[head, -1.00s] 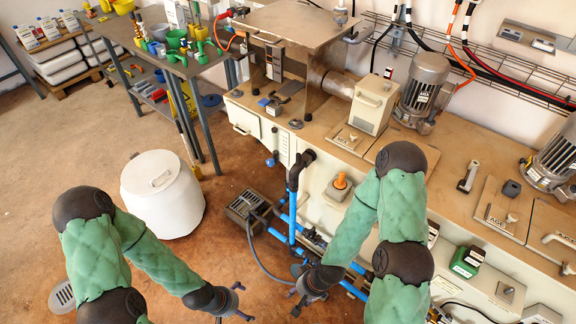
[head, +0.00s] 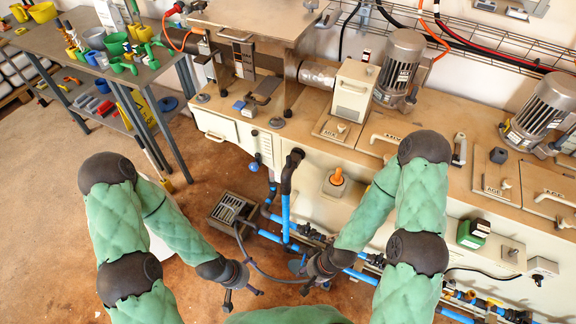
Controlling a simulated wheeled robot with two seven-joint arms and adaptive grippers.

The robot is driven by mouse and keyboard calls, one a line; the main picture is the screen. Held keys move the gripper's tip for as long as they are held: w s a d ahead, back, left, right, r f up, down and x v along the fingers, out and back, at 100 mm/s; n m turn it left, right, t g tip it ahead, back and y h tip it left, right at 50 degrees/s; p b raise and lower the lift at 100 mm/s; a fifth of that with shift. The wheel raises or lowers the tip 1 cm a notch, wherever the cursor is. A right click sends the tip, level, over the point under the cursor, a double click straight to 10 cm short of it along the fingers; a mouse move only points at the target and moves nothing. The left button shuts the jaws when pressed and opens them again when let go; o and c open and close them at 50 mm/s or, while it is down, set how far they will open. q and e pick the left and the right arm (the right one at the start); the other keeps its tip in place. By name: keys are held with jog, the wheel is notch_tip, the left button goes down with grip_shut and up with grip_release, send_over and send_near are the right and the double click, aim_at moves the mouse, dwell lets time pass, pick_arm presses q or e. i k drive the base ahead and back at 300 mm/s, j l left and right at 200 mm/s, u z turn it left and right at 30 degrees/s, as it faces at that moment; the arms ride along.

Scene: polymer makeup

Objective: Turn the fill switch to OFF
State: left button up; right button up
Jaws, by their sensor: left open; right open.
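I cannot read a label that marks the fill switch. On the machine's front I see an orange knob (head: 336,177) on a pale plate, a green switch box (head: 473,233), a grey box with a small knob (head: 512,251) and a small pale switch box (head: 542,267) at the lower right. Their settings are too small to tell. My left gripper (head: 243,297) is open and empty over the floor, left of the machine. My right gripper (head: 299,275) is open and empty, low in front of the blue pipes, below and left of the orange knob.
The long machine bench (head: 430,170) carries motors (head: 400,70) and lidded hatches. Blue pipes (head: 285,215) and a black hose run along its front, beside a floor drain box (head: 228,208). A grey table (head: 95,50) with coloured containers stands at the upper left.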

aim_at(538, 278)
jog(key=z, duration=2.6)
jog(key=i+l+u, duration=0.25)
jog(key=u, duration=0.25)
jog(key=i+l+u, duration=0.2)
jog(key=l+u, duration=0.25)
jog(key=i+l+u, duration=0.1)
jog(key=l+u, duration=0.4)
